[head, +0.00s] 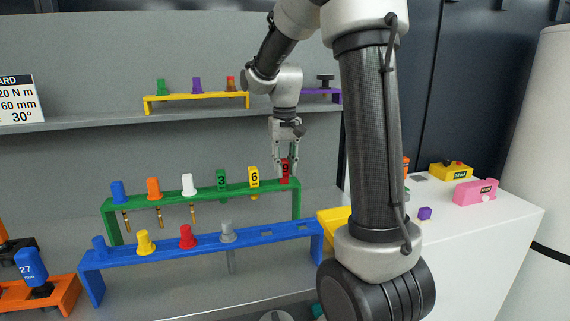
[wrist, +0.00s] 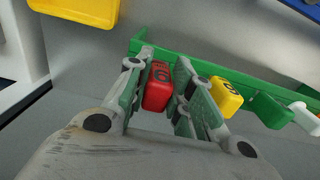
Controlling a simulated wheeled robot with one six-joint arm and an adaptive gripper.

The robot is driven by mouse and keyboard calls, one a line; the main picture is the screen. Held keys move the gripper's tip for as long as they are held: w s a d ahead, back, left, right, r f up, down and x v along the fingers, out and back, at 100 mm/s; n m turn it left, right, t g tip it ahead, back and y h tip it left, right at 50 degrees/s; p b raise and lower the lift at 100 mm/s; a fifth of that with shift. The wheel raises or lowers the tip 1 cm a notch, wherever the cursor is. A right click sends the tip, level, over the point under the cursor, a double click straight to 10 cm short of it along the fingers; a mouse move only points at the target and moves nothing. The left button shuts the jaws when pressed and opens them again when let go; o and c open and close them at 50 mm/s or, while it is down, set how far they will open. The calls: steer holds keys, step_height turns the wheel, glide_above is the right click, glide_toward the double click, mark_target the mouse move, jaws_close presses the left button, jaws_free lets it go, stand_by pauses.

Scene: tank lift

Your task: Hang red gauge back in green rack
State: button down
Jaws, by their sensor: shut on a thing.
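The red gauge (head: 285,168), marked 9, is between the fingers of my gripper (head: 286,158) at the right end of the green rack (head: 205,193). In the wrist view the red gauge (wrist: 159,86) sits between both finger pads of my gripper (wrist: 165,85), which is shut on it. The green rack (wrist: 260,78) runs just behind it. The gauge looks upright at the rack's top bar; whether it is seated in a slot I cannot tell, as its lower part is hidden.
The yellow gauge 6 (head: 253,177) hangs close to the left, then the green gauge 3 (head: 222,180) and white, orange and blue ones. A blue rack (head: 270,234) stands in front. A yellow bin (head: 332,218) is at right, and a shelf (head: 200,116) is above.

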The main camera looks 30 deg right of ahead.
steer(key=shift+f, duration=0.6)
steer(key=c, duration=1.2)
jaws_free()
steer(key=shift+o, duration=0.2)
step_height(320, 180, up, 12)
steer(key=shift+f, duration=0.1)
